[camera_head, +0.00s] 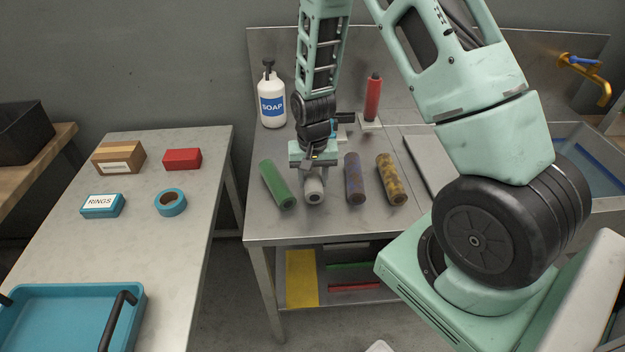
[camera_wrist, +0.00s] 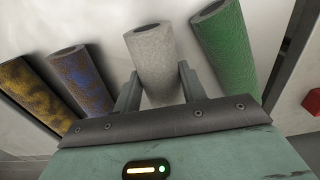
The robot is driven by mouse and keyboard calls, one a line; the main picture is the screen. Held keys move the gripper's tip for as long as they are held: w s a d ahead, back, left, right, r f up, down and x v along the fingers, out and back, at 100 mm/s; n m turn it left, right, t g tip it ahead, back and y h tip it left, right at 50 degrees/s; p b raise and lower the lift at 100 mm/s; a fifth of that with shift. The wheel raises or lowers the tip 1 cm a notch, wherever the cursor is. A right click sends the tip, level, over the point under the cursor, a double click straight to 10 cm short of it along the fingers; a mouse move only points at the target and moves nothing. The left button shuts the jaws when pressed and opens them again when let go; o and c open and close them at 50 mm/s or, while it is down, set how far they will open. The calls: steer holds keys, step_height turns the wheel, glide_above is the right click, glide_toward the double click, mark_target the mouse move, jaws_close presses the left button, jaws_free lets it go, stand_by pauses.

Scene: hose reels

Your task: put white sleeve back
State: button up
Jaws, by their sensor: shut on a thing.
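The white sleeve (camera_head: 314,190) is a pale grey-white tube at the metal table, between the green sleeve (camera_head: 277,184) and the blue-brown sleeve (camera_head: 354,179). My gripper (camera_head: 315,168) is above it, pointing down. In the wrist view the white sleeve (camera_wrist: 155,62) lies between the two fingers of my gripper (camera_wrist: 157,88), which are shut on its sides. I cannot tell whether the sleeve touches the table. The sleeve's far end is hidden by my gripper in the head view.
A yellow-brown sleeve (camera_head: 391,180) lies to the right. Behind stand a soap bottle (camera_head: 272,100) and a red bottle (camera_head: 373,98) on a small base. A sink (camera_head: 590,160) is at far right. The left table holds boxes, a tape roll (camera_head: 171,202) and a blue tray (camera_head: 65,318).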

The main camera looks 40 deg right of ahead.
steer(key=shift+f, duration=0.7)
steer(key=shift+f, duration=0.15)
steer(key=o, duration=1)
